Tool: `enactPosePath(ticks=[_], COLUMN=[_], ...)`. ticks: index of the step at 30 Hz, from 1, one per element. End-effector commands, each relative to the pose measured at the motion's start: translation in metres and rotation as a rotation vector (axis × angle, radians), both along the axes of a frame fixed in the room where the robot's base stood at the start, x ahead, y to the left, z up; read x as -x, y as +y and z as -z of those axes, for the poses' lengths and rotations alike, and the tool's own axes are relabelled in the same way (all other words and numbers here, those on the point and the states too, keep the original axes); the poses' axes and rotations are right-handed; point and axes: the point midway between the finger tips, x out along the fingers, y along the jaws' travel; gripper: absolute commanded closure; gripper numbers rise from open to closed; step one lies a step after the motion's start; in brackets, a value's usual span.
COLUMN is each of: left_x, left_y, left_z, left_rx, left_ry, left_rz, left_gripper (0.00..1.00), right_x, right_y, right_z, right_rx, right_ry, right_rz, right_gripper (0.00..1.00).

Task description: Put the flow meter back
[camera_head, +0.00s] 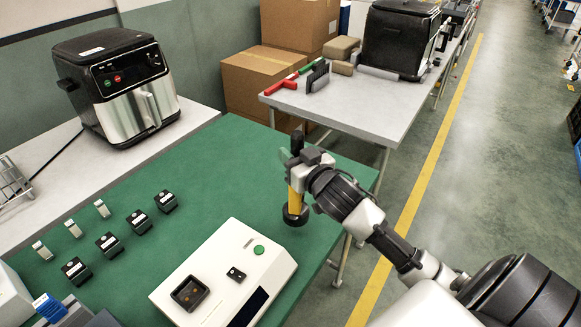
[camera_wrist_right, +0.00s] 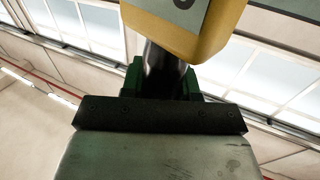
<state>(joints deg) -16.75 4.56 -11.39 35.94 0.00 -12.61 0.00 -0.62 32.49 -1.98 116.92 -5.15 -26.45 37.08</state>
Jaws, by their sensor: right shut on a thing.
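The flow meter is the yellow and black upright tool (camera_head: 296,197) in the head view, with a black round foot and a dark top end. My right gripper (camera_head: 299,162) is shut on its upper part, over the right side of the green table. I cannot tell whether the foot touches the tabletop. In the right wrist view the flow meter's yellow body (camera_wrist_right: 185,25) shows at the top, and its black stem runs between the fingers of my right gripper (camera_wrist_right: 161,82). My left gripper is not in view.
A white box with a green button (camera_head: 222,262) stands on the green table (camera_head: 232,160), just below the flow meter. Several small black blocks (camera_head: 110,243) lie left of it. An air fryer (camera_head: 118,85) stands at back left. A grey table (camera_head: 345,108) is behind.

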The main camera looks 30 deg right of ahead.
Motion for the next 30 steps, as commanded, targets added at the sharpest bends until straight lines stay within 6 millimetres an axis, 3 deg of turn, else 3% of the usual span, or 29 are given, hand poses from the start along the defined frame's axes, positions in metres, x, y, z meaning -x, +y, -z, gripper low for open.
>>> enactPosePath(ticks=[4, 12, 23, 24, 28, 30], left_x=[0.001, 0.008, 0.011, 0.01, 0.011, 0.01], left_y=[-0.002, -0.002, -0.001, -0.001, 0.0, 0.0], left_z=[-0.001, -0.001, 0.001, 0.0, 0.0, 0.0], left_rx=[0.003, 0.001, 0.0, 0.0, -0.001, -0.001], left_ry=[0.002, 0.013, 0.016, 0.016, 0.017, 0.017], left_rz=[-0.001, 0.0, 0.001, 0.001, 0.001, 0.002], left_gripper=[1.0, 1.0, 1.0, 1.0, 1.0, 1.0], right_x=[-0.006, -0.006, -0.006, -0.005, -0.005, -0.005], right_y=[0.003, 0.003, 0.003, 0.003, 0.003, 0.003], right_z=[0.008, 0.042, 0.046, 0.046, 0.046, 0.046], right_rx=[-0.001, 0.001, 0.0, 0.001, 0.001, 0.001], right_ry=[0.0, 0.0, -0.001, 0.001, 0.001, 0.001], right_rz=[0.0, 0.0, -0.001, 0.0, 0.0, 0.0], right_gripper=[1.0, 1.0, 1.0, 0.64, 0.44, 0.44])
